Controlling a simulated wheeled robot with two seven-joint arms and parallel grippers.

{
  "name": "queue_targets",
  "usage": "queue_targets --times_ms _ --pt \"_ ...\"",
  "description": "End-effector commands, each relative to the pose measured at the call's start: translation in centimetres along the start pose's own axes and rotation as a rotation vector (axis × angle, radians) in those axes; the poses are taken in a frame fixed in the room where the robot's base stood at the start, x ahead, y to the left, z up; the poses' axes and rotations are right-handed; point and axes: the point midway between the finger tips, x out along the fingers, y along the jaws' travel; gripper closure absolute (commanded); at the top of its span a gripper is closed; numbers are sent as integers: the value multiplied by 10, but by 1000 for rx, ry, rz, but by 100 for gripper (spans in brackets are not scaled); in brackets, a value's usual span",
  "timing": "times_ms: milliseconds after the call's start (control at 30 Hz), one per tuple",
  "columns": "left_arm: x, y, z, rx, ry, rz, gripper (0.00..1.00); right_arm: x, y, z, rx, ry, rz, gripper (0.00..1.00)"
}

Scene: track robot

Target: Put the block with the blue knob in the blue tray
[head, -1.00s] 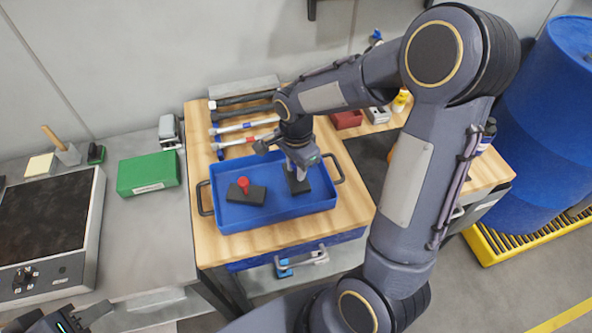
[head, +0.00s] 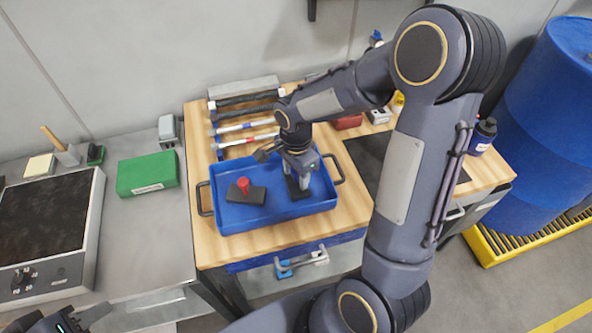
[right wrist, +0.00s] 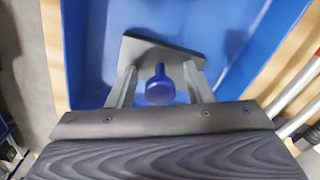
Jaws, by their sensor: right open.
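The block with the blue knob (right wrist: 160,85) is a dark grey plate with a round blue knob. It lies inside the blue tray (head: 270,219), in the right half, where the block (head: 299,187) is partly hidden by my right gripper (head: 298,172) in the head view. In the right wrist view, the fingers of my right gripper (right wrist: 161,88) stand open on either side of the blue knob, with gaps to it. A dark block with a red knob (head: 245,190) lies in the tray's left half. My left gripper (head: 68,322) shows only partly at the bottom left edge.
The tray stands on a wooden workbench (head: 222,247). A green box (head: 148,173) and a hot plate (head: 45,225) sit on the grey bench at left. A blue drum (head: 550,120) stands at right.

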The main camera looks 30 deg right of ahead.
Motion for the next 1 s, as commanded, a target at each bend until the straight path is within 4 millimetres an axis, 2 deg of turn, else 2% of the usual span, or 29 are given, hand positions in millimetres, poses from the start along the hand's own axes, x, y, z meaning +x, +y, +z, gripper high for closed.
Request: queue_targets --times_ms 167,600,800,933,1000 --pt "-3 1 -1 0 0 0 64 -12 -1 0 0 1 -4 54" --pt "-4 2 -2 0 0 0 64 -101 -1 0 -1 0 -5 54" --pt "-4 2 -2 0 0 0 64 -121 1 0 -6 -3 -5 54" --pt "-4 2 -2 0 0 0 64 -133 18 2 -105 -37 -49 54" --pt "-4 2 -2 0 0 0 64 -142 39 5 -228 -67 -108 54"
